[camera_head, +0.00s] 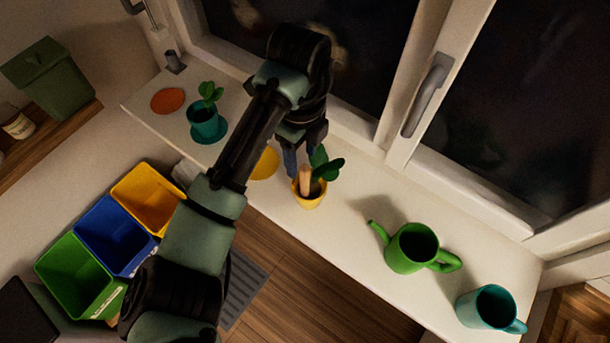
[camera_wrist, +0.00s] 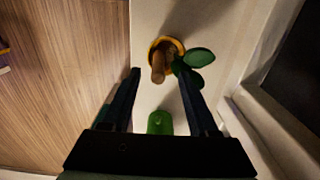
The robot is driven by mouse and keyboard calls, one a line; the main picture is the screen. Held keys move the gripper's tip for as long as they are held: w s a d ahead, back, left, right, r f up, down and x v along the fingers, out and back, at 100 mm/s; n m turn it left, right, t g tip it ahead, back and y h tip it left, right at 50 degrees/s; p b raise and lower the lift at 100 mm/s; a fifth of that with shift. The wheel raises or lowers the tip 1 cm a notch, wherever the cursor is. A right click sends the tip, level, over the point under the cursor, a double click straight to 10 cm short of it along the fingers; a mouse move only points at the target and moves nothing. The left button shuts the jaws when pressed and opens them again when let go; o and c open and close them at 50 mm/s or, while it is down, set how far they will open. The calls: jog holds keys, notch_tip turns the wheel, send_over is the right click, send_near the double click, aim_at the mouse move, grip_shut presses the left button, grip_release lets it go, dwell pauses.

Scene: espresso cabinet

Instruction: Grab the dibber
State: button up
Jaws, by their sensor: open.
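The dibber, a light wooden stick (camera_head: 305,178), stands in a small yellow pot (camera_head: 311,202) beside a green-leaved plant (camera_head: 325,166) on the white sill. In the wrist view, the dibber (camera_wrist: 158,68) leans at the pot's near rim, with the pot (camera_wrist: 167,41) and leaves behind it. My gripper (camera_head: 301,160) is open, just above and beside the pot in the head view. In the wrist view, the dibber appears between the spread fingers of my gripper (camera_wrist: 160,73). The fingers do not visibly hold it. The dibber's lower end is hidden in the pot.
A green watering can (camera_head: 412,248) and a teal mug (camera_head: 490,308) stand to the right on the sill. A teal potted plant (camera_head: 205,118) is at left. A window with a handle (camera_head: 427,93) borders the sill. Coloured bins (camera_head: 80,272) stand at lower left.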

aim_at(305, 175)
jog(key=f, duration=0.1)
jog(key=f+p, duration=0.1)
jog(key=f, duration=0.1)
jog(key=f+p, duration=0.1)
jog(key=f, duration=0.1)
jog(key=shift+s+d+f, duration=0.25)
jog(key=shift+s+d, duration=0.05)
jog(key=shift+s, duration=0.1)
jog(key=shift+f, duration=0.4)
jog(key=shift+c, duration=0.3)
grip_shut()
